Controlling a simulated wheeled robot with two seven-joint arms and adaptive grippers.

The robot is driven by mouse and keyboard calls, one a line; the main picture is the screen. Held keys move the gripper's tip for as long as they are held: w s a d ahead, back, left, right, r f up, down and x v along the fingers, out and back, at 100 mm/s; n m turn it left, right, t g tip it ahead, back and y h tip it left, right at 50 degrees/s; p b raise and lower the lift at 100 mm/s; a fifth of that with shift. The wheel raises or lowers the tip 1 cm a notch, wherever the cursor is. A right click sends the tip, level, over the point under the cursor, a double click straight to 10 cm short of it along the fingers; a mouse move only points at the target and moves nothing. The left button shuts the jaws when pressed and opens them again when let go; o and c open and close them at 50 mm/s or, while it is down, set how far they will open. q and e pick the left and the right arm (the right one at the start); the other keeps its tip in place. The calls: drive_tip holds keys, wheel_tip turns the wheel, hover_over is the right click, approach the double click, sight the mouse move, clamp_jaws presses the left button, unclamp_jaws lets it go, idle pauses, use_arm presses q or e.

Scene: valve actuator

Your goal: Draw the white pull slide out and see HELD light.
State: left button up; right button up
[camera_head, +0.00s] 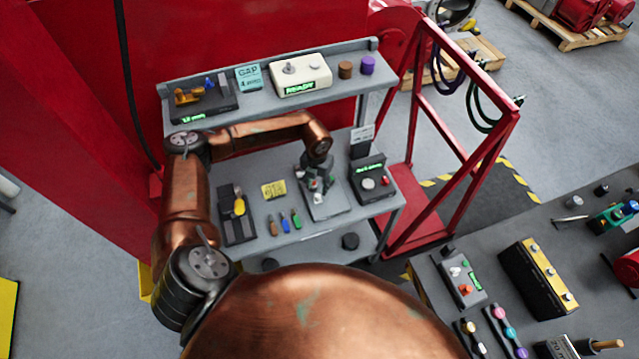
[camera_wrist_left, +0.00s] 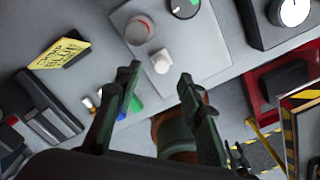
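The white pull slide appears to be the small white block (camera_wrist_left: 161,61) on a grey panel in the wrist view. My left gripper (camera_wrist_left: 160,75) is open. Its two dark fingers point toward the white block, which shows between the fingertips; I cannot tell whether they touch it. In the head view my left gripper (camera_head: 318,185) hangs over the grey panel (camera_head: 335,207) on the lower bench shelf and hides much of it. I cannot make out a HELD light. A green READY display (camera_head: 294,87) glows on the cream box on the upper shelf. My right gripper is not in view.
A black box with a white dial (camera_head: 368,183) stands right of the panel. Small coloured tools (camera_head: 284,221) and a yellow note (camera_head: 274,189) lie left. A red frame (camera_head: 440,130) stands at right.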

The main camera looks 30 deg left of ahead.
sight(317, 196)
use_arm(q)
wheel_tip(317, 196, down, 7)
drive_tip(key=shift+d+r+p, duration=0.15)
drive_tip(key=shift+p, duration=0.5)
drive_tip(key=shift+c, duration=0.2)
clamp_jaws()
